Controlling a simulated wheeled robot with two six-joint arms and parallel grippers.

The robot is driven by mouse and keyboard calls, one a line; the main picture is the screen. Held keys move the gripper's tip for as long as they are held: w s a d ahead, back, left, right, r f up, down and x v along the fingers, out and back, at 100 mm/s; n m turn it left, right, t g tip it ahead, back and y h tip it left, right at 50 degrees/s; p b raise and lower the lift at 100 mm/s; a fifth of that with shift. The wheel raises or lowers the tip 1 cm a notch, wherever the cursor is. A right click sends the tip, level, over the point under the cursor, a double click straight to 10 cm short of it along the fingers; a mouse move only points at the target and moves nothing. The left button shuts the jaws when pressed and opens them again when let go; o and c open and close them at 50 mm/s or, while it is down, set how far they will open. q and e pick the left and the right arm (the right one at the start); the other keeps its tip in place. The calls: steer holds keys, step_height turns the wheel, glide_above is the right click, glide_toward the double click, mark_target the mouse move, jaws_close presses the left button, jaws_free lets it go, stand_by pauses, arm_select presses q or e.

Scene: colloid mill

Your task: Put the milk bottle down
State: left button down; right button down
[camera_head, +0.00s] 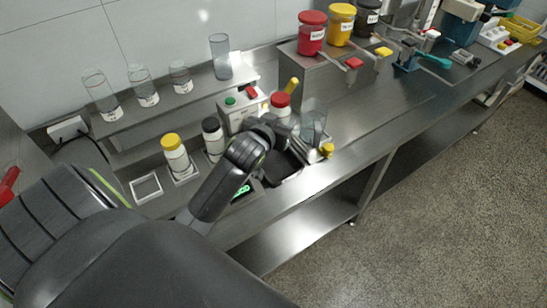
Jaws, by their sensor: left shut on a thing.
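White bottles with coloured caps are on the steel bench: a yellow-capped bottle (176,155) and a black-capped bottle (212,138) stand in small holders. A red-capped white bottle (280,103) is at my left gripper (285,134), which appears shut on it. My wrist and fingers hide the lower part of this bottle, so I cannot tell whether its base touches anything. No readable label shows which bottle is the milk. My right gripper is out of view.
An empty square white holder (145,188) is at the front left. A clear beaker (312,123) stands just right of my gripper. A device with a green display (242,191) lies below my arm. Glass cylinders (221,57) line the back shelf.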

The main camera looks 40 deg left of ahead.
arm_select(q)
glide_above(273, 165)
step_height(273, 165, down, 7)
step_height(273, 165, down, 4)
steer(key=shift+f+p, duration=0.1)
steer(key=shift+p, duration=0.2)
steer(key=shift+f, duration=0.15)
steer(key=shift+f, duration=0.15)
steer(key=c, duration=0.6)
jaws_free()
